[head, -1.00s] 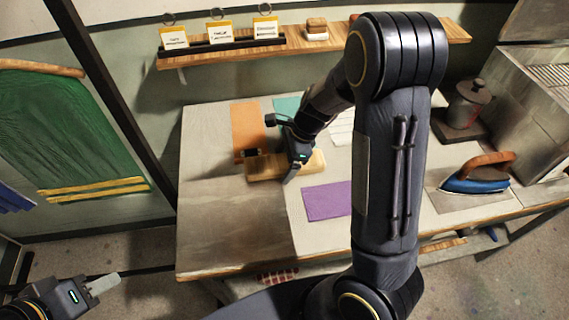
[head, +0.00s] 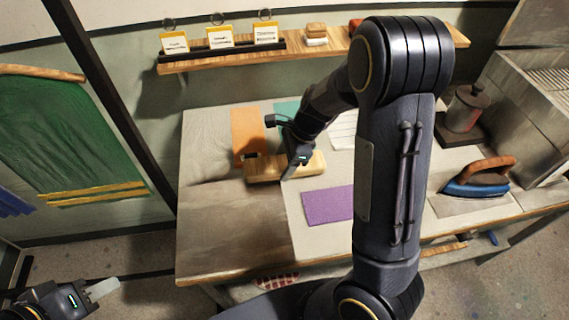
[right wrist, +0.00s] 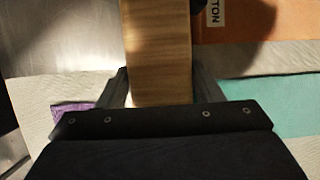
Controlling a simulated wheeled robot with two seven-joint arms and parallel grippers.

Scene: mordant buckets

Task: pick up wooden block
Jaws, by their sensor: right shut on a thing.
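The wooden block (head: 268,168) is a long, pale brown bar over the worktable (head: 225,236), in front of an orange cloth. In the right wrist view the block (right wrist: 158,52) runs up from between the jaws. My right gripper (head: 288,170) is shut on the block near its right part, with a finger on each side. The same gripper shows in the right wrist view (right wrist: 157,90). I cannot tell whether the block touches the table. My left gripper (head: 104,288) is empty at the lower left, away from the table; its jaw gap is not clear.
An orange cloth (head: 246,130) and a purple cloth (head: 328,205) lie near the block. A blue iron (head: 476,184) and a lidded pot (head: 463,112) stand at the right. A shelf (head: 345,48) with cards hangs behind. The table's front left is clear.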

